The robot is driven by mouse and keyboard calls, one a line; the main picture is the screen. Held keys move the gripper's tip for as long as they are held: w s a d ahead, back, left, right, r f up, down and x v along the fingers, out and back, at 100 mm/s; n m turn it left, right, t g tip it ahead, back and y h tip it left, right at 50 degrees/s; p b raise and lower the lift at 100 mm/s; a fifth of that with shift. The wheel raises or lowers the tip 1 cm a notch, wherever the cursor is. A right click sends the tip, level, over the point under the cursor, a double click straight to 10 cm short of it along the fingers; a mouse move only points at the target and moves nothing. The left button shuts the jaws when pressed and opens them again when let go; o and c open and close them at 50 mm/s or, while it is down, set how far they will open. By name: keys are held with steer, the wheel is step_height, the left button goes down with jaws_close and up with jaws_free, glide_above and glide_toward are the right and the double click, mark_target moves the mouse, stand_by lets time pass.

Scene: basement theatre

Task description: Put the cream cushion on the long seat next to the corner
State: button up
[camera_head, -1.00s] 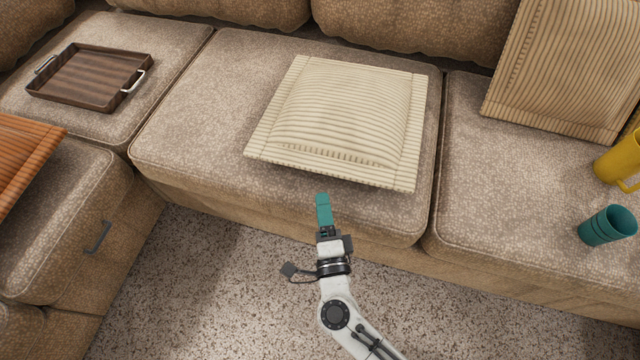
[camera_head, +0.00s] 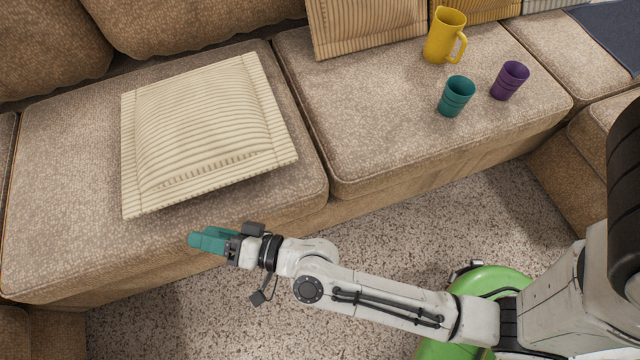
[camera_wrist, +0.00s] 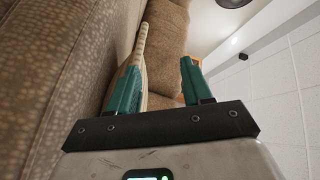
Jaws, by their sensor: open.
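The cream cushion (camera_head: 205,128) is square and ribbed with a flat border. It lies flat on the long seat (camera_head: 60,235), on the cushion section at the left of the head view. In the wrist view part of it (camera_wrist: 138,58) shows edge-on, partly behind the left finger. My gripper (camera_head: 208,240) has teal fingers and is just in front of the seat's front edge, near the cushion's near border. In the wrist view my gripper (camera_wrist: 158,82) has its fingers spread, with nothing clearly held between them. I cannot tell if a finger touches the cushion.
On the seat section to the right stand a yellow pitcher (camera_head: 443,38), a teal cup (camera_head: 456,96) and a purple cup (camera_head: 509,80). A tan ribbed cushion (camera_head: 365,22) leans on the backrest there. Speckled carpet (camera_head: 180,315) lies clear before the sofa.

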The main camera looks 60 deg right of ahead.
steer(key=s+d+f+n+g+h, duration=0.2)
steer(key=s+d+n+g+h, duration=0.1)
steer(key=s+d+g, duration=0.5)
steer(key=s+d+f+n+g+h, duration=0.3)
steer(key=s+d+g, duration=0.4)
steer(key=s+d, duration=0.5)
steer(key=shift+d+f+n+g+h, duration=0.35)
steer(key=shift+d+n, duration=0.2)
steer(key=shift+n, duration=0.25)
steer(key=shift+r, duration=0.2)
step_height(320, 180, up, 29)
steer(key=p, duration=2.9)
steer(key=shift+f, duration=0.15)
